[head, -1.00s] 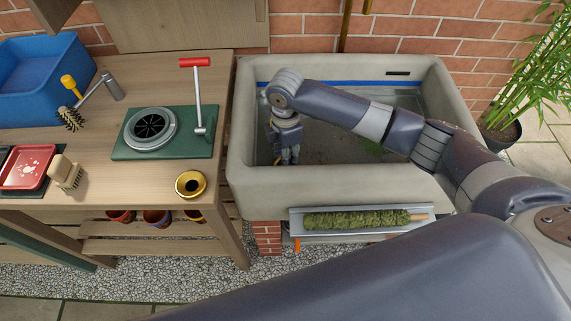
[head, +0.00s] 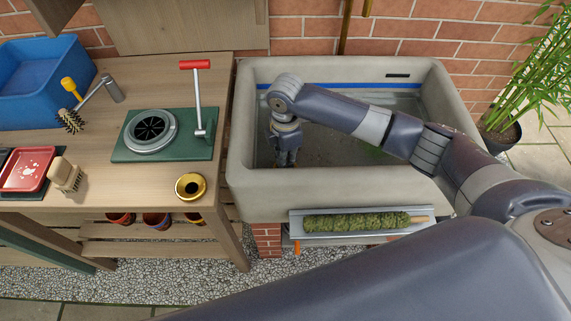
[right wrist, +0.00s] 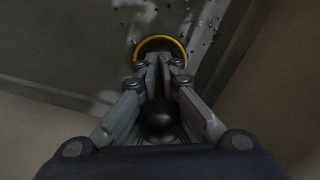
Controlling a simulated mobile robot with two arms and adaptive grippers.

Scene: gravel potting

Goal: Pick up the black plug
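My right gripper (head: 286,160) reaches down into the left part of the grey stone sink (head: 330,182). In the right wrist view its fingertips (right wrist: 161,62) are drawn close together. A round black knob, which looks like the top of the black plug (right wrist: 160,120), sits between the fingers. The fingers appear closed around the part below the knob, hidden from view. A yellow drain ring (right wrist: 160,40) lies just beyond the fingertips on the sink floor. The plug is hidden behind the gripper in the head view. My left gripper is not in view.
The sink's walls stand close around my right gripper, and specks of grit lie on its floor. Left of it, a wooden bench (head: 100,180) holds a red-handled press (head: 194,100), a brass pot (head: 191,186) and a blue tub (head: 40,80). A moss pole (head: 355,222) lies in front.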

